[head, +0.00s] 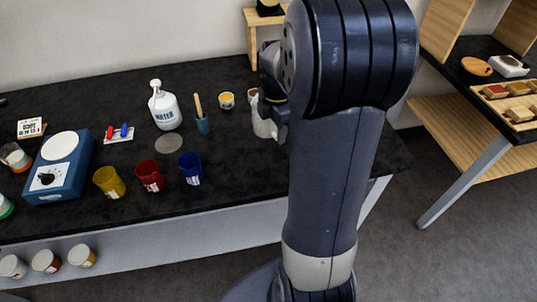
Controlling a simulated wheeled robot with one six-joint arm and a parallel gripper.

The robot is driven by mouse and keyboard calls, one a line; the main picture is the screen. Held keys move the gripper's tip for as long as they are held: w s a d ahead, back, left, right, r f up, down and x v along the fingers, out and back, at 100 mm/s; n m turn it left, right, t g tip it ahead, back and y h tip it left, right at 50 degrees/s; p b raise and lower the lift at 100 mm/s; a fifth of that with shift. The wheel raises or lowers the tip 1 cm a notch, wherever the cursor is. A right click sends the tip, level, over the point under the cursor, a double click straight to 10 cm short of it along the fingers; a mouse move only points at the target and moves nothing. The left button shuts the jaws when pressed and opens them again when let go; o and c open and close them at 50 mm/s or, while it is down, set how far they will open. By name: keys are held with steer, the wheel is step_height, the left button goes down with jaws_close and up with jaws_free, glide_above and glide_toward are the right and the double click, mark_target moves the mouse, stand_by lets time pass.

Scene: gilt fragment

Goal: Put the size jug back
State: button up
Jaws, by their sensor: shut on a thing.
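A whitish-grey jug (261,126), which I take to be the size jug, is at the right part of the dark table. My gripper (273,108) is shut on it from the right side, and my arm hides part of the gripper and the area behind it. The jug looks upright; I cannot tell whether its base touches the table. A flat round grey disc (168,144) lies bare on the table, left of the jug. A white bottle labelled WATER (164,108) stands behind the disc.
A teal brush pot (203,125) and a small yellow-topped pot (227,100) stand left of the jug. Blue (190,169), red (149,176) and yellow (109,182) cups line the front. A blue hotplate-like device (60,168) stands left. The tabletop between the blue cup and jug is clear.

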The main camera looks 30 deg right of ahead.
steer(key=shift+n, duration=0.8)
steer(key=f, duration=0.6)
steer(key=s+d+f, duration=0.1)
steer(key=f, duration=0.2)
steer(key=shift+f, duration=0.15)
steer(key=shift+w+f, duration=0.1)
steer(key=o, duration=1.2)
step_height(320, 180, up, 12)
steer(key=shift+r, duration=0.1)
